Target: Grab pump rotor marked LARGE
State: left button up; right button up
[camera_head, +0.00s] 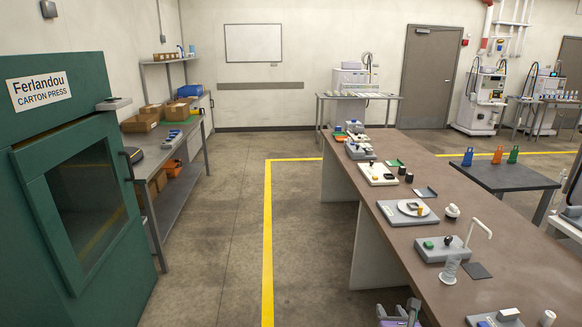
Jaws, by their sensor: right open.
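I cannot make out a pump rotor or a LARGE marking on anything; the parts are too small to read. Small parts stand along the long brown workbench (455,192). They include a grey tray with a white round plate (411,208), a white knobbed part (452,211) and two small black cylinders, one of them the nearer black cylinder (409,178). My right gripper (411,308) shows at the bottom edge, beside the bench's near left side. It is open, and nothing shows in it. My left gripper is out of view.
A green carton press (85,190) stands at left, with a side bench (190,150) of boxes behind it. A yellow line (267,240) runs along the clear floor left of the workbench. A dark table (505,177) with blue, orange and green items stands right.

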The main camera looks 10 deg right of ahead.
aim_at(452, 212)
jog(key=u, duration=0.15)
jog(key=i, duration=1.95)
jog(key=z, duration=0.4)
jog(key=i, duration=1.8)
jog(key=z, duration=1.9)
jog(key=i, duration=1)
jog(key=z, duration=0.5)
